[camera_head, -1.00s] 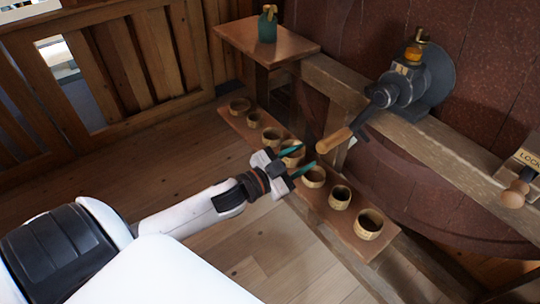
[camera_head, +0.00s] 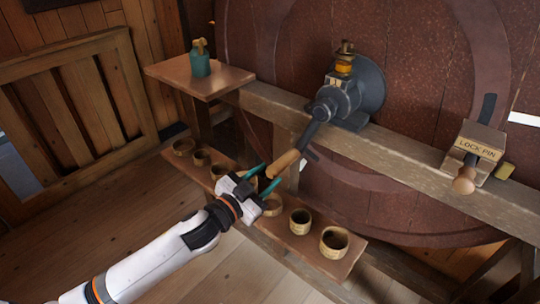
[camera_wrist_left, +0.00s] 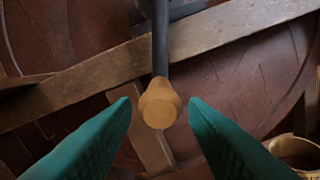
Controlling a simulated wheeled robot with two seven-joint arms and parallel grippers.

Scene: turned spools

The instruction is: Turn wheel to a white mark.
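The large dark red wooden wheel (camera_head: 420,70) stands behind a wooden beam. A white mark (camera_head: 524,118) shows at the picture's right edge. A dark crank (camera_head: 318,118) with a tan wooden handle (camera_head: 284,163) is mounted at the beam, its handle pointing down and left. My left gripper (camera_head: 268,178), with teal fingers, is open at the handle's end. In the left wrist view, the rounded handle end (camera_wrist_left: 159,105) sits between the spread fingertips, with gaps on both sides. My right gripper is not in view.
A block labelled LOCK PIN (camera_head: 478,150) with a wooden knob sits on the beam (camera_head: 400,151) at right. A low shelf (camera_head: 318,262) holds several woven cups, close under my left gripper. A teal container (camera_head: 200,65) stands on the upper left shelf.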

